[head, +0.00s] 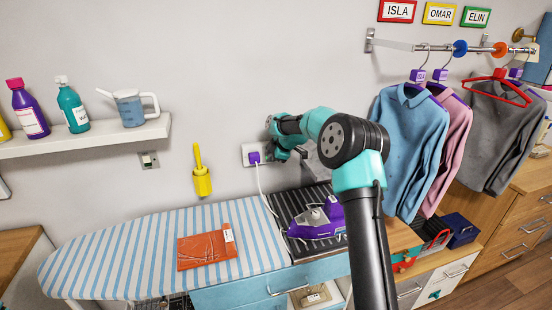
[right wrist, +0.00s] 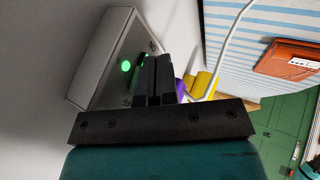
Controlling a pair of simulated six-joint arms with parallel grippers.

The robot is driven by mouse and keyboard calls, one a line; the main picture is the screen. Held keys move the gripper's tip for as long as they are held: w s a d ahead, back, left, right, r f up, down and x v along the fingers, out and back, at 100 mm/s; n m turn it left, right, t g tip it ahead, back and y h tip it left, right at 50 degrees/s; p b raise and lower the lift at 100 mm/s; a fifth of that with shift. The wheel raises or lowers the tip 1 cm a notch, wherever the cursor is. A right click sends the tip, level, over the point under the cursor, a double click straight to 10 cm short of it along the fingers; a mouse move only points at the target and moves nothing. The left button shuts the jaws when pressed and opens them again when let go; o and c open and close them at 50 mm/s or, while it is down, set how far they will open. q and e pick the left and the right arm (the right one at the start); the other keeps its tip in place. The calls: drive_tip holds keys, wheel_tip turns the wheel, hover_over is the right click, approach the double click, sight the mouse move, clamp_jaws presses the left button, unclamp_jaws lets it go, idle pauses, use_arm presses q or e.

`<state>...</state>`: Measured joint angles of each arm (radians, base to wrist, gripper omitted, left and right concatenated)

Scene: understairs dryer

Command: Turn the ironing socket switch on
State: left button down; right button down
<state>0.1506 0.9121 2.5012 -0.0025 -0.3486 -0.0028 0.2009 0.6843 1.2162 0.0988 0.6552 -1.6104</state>
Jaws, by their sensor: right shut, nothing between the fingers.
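The ironing socket (head: 246,149) is a white plate on the wall above the ironing board, with a purple plug (head: 254,157) and a white cord. In the right wrist view the socket (right wrist: 104,62) is a pale box seen at a slant, with a round green light (right wrist: 126,66) lit on its face. My right gripper (head: 284,154) is at the socket's right side in the head view. Its fingers (right wrist: 155,78) are shut and empty, close against the socket face; contact is hard to tell. They hide most of the switch area, and a small green patch shows behind them.
The purple iron (head: 318,220) stands on a dark striped mat right of the striped ironing board (head: 120,250). A yellow holder (head: 202,181) and another wall switch (head: 149,160) are left of the socket. Shirts hang at right.

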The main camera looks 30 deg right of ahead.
drive_tip(key=shift+r, duration=0.15)
drive_tip(key=shift+r, duration=0.7)
drive_tip(key=s+d+r, duration=0.1)
drive_tip(key=s+r, duration=0.6)
drive_tip(key=s, duration=0.3)
drive_tip(key=shift+s, duration=0.15)
drive_tip(key=shift+f, duration=0.1)
idle(0.5)
